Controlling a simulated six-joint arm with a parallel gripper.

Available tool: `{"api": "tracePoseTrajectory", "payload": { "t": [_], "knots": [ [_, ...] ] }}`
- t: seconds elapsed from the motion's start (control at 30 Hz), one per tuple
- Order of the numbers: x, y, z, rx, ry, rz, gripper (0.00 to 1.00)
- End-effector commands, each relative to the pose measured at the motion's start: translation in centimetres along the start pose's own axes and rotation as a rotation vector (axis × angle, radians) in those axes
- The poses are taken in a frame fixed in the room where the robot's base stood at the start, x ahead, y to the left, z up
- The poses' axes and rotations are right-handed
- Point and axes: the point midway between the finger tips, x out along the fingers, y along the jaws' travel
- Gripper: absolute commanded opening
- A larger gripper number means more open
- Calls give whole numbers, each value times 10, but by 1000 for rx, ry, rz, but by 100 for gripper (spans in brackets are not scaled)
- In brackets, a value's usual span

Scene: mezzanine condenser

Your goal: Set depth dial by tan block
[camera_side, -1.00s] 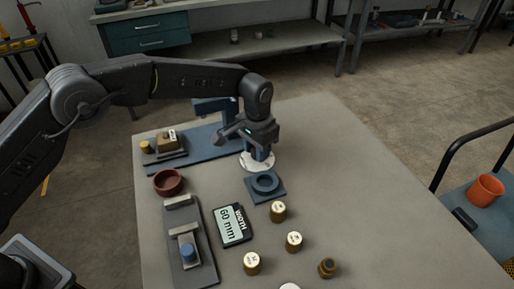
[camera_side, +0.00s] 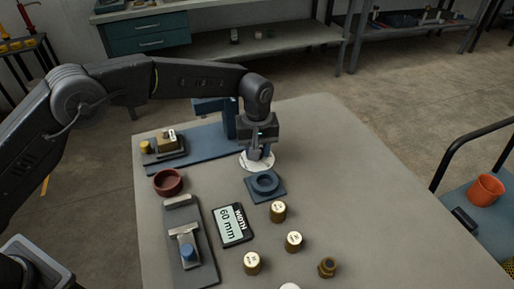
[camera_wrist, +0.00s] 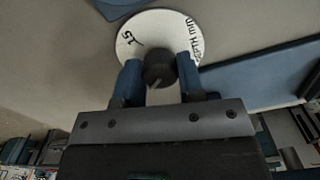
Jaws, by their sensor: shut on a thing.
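The depth dial is a white disc (camera_wrist: 150,25) with dark marks, "15" and part of "DEPTH mm" in the wrist view, and a dark knob (camera_wrist: 158,70) at its centre. My gripper's blue fingers (camera_wrist: 159,75) are shut on the knob, one on each side. A tan block (camera_side: 167,144) with a white tag sits at the left end of the blue fixture (camera_side: 208,147).
A dark red bowl (camera_side: 168,182), a "WIDTH 60 mm" card (camera_side: 231,226), a grey slide fixture (camera_side: 205,262) and several brass cylinders (camera_side: 294,242) are nearer. The table's right side is clear.

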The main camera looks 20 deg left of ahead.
Motion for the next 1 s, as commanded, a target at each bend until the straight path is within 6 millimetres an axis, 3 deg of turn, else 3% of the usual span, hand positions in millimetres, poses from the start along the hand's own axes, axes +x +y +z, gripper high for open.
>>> {"api": "tracePoseTrajectory", "payload": {
  "t": [0.5, 1.0],
  "knots": [
    [-1, 1, 0, -361, 1, 2, 12],
    [-1, 1, 0, -439, 2, 2, 12]
  ]
}}
